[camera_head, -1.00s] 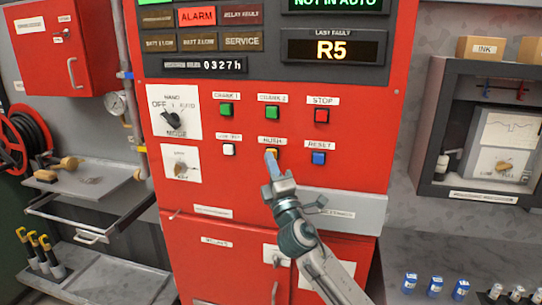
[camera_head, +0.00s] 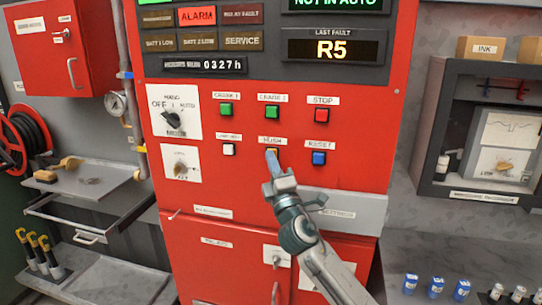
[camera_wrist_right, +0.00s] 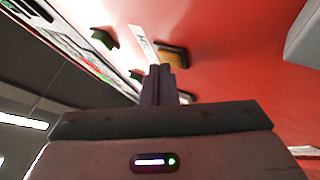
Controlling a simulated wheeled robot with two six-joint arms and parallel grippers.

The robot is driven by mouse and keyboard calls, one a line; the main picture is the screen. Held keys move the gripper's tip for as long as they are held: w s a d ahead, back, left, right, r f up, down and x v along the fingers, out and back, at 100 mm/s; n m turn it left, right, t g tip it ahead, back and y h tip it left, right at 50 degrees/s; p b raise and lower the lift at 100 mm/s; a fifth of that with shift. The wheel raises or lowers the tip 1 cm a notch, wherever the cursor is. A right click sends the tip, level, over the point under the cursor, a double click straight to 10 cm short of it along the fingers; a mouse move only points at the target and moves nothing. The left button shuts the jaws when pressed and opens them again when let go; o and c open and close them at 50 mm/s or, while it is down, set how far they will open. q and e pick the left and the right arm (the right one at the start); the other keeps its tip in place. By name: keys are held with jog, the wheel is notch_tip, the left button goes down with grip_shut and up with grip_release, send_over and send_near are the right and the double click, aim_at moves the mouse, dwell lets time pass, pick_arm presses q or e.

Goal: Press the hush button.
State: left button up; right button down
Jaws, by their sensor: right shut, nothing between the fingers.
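The yellow hush button (camera_head: 271,151) sits under the HUSH label (camera_head: 272,141) on the red panel. My right gripper (camera_head: 271,158) is shut and empty, its tips right at the button and covering most of it in the head view. I cannot tell whether the tips touch it. In the right wrist view the shut fingers (camera_wrist_right: 161,72) point toward the panel, just below the yellow button (camera_wrist_right: 173,58). My left gripper is in neither view.
A white button (camera_head: 228,149) is left of the hush button and the blue RESET button (camera_head: 319,158) is right. Two green buttons and the red STOP button (camera_head: 321,116) are above. The red ALARM lamp (camera_head: 197,16) is lit and the display (camera_head: 332,50) reads R5.

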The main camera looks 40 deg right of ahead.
jog(key=shift+s+a, duration=0.1)
jog(key=shift+a, duration=0.05)
jog(key=shift+s+a, duration=0.5)
jog(key=shift+a, duration=0.05)
jog(key=shift+p, duration=0.3)
jog(key=shift+s+a+p, duration=0.7)
jog(key=shift+s+a, duration=0.95)
jog(key=shift+a, duration=0.25)
